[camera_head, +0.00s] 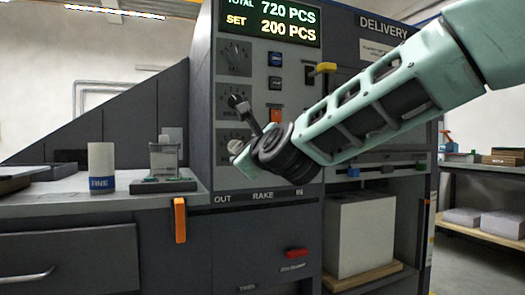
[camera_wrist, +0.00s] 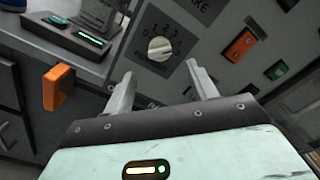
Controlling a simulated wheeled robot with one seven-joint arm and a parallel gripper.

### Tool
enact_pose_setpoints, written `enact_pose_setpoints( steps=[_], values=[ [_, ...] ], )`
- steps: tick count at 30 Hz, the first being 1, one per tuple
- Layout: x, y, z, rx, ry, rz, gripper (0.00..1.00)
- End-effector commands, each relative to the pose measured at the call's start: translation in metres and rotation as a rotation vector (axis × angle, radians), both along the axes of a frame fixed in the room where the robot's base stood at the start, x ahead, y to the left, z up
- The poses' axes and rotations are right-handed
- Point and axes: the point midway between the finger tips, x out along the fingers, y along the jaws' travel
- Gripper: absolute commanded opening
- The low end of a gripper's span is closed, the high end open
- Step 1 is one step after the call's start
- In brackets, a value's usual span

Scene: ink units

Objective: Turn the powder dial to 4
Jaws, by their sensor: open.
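The powder dial (camera_wrist: 159,48) is a round white knob on a dark plate in the wrist view, with numbers from 0 upward around it. The label below it is partly legible. I cannot clearly tell which number its pointer faces. In the head view, the dial is hard to make out beside my arm. My gripper (camera_wrist: 161,80) is open and empty. Its two fingers point toward the panel just below the dial in the picture, one to each side of it, with no visible contact.
An orange rocker switch (camera_wrist: 241,45) and a green button (camera_wrist: 276,70) are right of the dial. An orange lever (camera_wrist: 56,87) sticks out at the left. A display (camera_head: 271,22) reads 720 and 200 PCS. A white cylinder (camera_head: 101,167) stands on the left counter.

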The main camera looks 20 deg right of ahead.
Motion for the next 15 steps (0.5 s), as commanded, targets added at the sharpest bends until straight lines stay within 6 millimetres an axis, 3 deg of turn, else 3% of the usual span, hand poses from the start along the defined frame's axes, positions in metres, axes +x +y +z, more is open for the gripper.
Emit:
enact_pose_setpoints(
  steps=[6,15],
  values=[
    [-0.052,0.0,0.002,0.0,-0.002,0.001,0.57],
    [-0.094,0.0,0.001,0.0,0.0,0.0,0.57]
  ],
)
